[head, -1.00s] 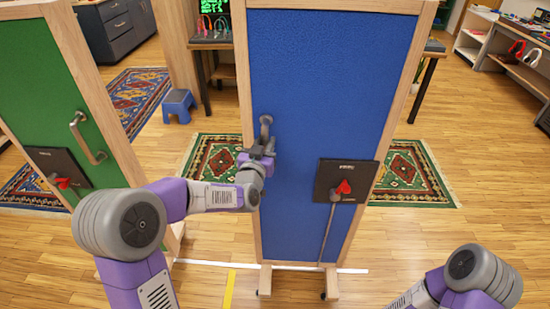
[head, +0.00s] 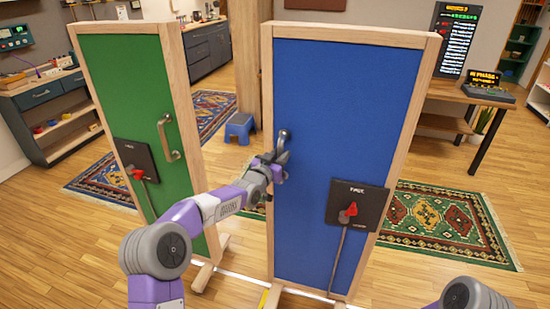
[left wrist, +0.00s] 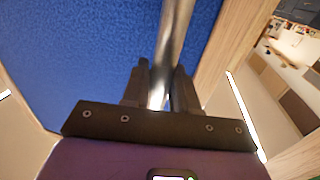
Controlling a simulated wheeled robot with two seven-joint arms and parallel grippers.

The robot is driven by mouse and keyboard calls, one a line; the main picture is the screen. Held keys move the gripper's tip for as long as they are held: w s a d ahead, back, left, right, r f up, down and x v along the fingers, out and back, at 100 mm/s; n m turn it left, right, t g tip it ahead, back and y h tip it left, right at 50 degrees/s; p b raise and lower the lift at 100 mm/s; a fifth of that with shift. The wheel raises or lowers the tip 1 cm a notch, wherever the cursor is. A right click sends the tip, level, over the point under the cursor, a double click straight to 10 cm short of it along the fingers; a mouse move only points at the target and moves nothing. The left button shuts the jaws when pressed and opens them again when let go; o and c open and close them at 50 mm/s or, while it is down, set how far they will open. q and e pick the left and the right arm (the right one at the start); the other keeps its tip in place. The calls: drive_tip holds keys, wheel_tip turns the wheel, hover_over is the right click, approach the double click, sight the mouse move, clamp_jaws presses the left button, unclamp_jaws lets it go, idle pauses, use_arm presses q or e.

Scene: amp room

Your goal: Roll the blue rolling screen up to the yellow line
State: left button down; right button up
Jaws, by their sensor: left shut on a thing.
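The blue rolling screen (head: 335,110) stands upright in its wooden frame, right of the picture's middle. Its metal handle (head: 284,138) is at its left edge. My left gripper (head: 275,165) is at the handle's lower part. In the left wrist view its dark fingers (left wrist: 160,92) are shut on the handle's bar (left wrist: 172,40), with the blue panel behind. A small piece of the yellow line (head: 265,298) shows on the floor at the blue screen's lower left; the rest is out of view or hidden. My right gripper is not in view; only part of that arm shows at bottom right.
A green screen (head: 120,85) stands to the left, with a gap between the two. A black panel with a red lever (head: 357,205) is on the blue screen. A white line (head: 240,279) crosses the floor. A patterned rug (head: 440,225) lies behind right; a blue stool (head: 239,127) stands behind.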

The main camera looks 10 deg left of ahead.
use_arm(q)
drive_tip(key=shift+a, duration=0.3)
drive_tip(key=c, duration=1)
unclamp_jaws()
drive_tip(key=v, duration=0.7)
drive_tip(key=shift+s+a+p, duration=0.1)
drive_tip(key=shift+s+p, duration=0.15)
drive_tip(key=shift+p, duration=0.1)
